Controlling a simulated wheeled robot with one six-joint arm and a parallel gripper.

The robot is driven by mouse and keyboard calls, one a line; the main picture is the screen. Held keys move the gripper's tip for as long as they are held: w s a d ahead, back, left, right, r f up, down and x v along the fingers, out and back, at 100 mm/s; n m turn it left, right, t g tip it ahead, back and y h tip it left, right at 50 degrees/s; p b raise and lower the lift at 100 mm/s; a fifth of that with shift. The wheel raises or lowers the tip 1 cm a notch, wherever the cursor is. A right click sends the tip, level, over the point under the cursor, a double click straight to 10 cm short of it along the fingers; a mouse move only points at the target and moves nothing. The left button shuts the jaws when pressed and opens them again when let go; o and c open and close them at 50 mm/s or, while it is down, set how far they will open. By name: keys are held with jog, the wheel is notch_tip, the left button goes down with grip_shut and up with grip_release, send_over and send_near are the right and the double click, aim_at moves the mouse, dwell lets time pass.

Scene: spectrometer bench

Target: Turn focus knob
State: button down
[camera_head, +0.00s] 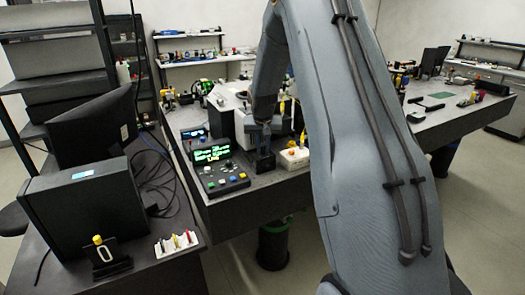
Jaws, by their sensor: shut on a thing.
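My gripper (264,160) points down at the dark bench, between a black control box (221,181) and a white box with a yellow top part (294,157). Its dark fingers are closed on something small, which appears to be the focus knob. The fingers hide the knob, so its shape and angle cannot be told. The control box has coloured buttons and a display (210,153) with green text just behind it.
The dark bench (225,207) carries more instruments close around the gripper. A black computer case (85,218) and a white rack with coloured items (176,243) stand on a desk at left. Open floor lies right of the bench.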

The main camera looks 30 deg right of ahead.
jog(key=shift+w+m+h+b, duration=0.1)
jog(key=shift+m+h+b, duration=0.2)
jog(key=shift+m+b, duration=0.4)
jog(key=shift+b, duration=0.4)
jog(key=c, duration=1.7)
grip_release()
jog(key=shift+o, duration=0.2)
jog(key=shift+r, duration=0.1)
jog(key=b+v, duration=0.2)
jog(key=v, duration=0.5)
jog(key=shift+r, duration=0.35)
jog(key=shift+a, duration=0.15)
